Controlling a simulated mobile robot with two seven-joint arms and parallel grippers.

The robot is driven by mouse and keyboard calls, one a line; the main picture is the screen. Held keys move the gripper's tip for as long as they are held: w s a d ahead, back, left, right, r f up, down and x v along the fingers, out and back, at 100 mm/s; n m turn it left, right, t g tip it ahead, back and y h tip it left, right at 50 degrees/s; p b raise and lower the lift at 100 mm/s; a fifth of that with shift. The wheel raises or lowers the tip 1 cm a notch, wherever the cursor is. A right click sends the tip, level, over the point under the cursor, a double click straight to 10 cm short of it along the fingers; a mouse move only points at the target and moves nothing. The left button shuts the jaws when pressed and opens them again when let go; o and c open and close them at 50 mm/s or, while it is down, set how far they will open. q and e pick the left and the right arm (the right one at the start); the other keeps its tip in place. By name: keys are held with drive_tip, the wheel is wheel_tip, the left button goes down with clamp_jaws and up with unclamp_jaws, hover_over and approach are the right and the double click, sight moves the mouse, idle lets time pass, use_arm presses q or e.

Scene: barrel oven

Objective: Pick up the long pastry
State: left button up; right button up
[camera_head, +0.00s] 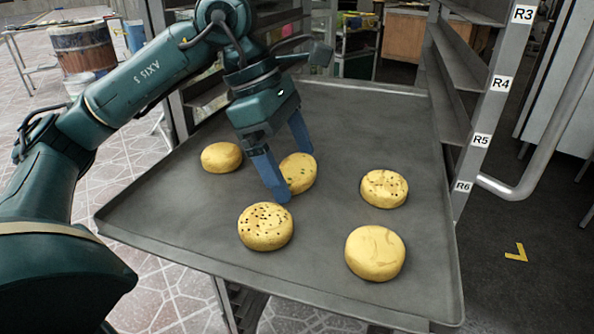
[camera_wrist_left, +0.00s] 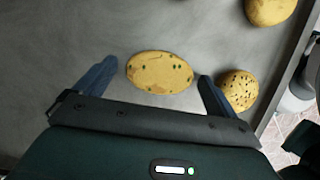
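The long pastry (camera_head: 299,174) is a yellow oval bun with green bits, lying on a grey metal tray (camera_head: 335,292). My left gripper (camera_head: 296,176) is open above it, its blue fingers pointing down on two sides of it. In the left wrist view the long pastry (camera_wrist_left: 160,72) lies between the two spread fingers, with gaps at both ends and no visible contact. In the head view the near finger hides part of the pastry. My right gripper is not in view.
Round pastries lie around it: a speckled one (camera_head: 265,227) in front, a plain one (camera_head: 221,157) to the left, a speckled one (camera_head: 384,188) and a plain one (camera_head: 375,253) to the right. A rack with labelled shelves (camera_head: 462,120) stands at the tray's right.

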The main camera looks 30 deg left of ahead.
use_arm(q)
drive_tip(key=c, duration=0.9)
drive_tip(key=shift+r, duration=0.15)
